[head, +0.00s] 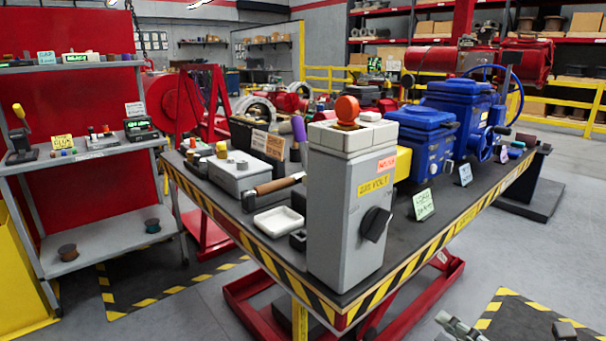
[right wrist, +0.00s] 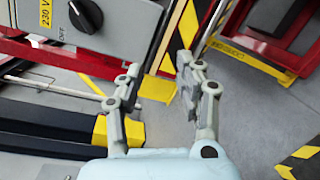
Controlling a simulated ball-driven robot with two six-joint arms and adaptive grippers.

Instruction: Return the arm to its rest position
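My right gripper (head: 457,327) shows only in part at the bottom edge of the head view, in front of and below the table. In the right wrist view my right gripper (right wrist: 158,70) has its two fingers spread, with nothing between them. The grey control box (head: 345,215) with a black knob and a yellow voltage label stands upright on the near corner of the table. It also shows in the right wrist view (right wrist: 120,30), beyond the left finger and apart from it. The blue valve actuator (head: 425,140) stands farther back on the table. My left gripper is not in view.
The dark table (head: 285,221) has a yellow-black striped edge and a red lift frame (head: 420,300) below. A white tray (head: 279,222) and a handled tool lie on it. A grey shelf rack (head: 95,158) stands at left. The floor at right (head: 540,250) is mostly clear.

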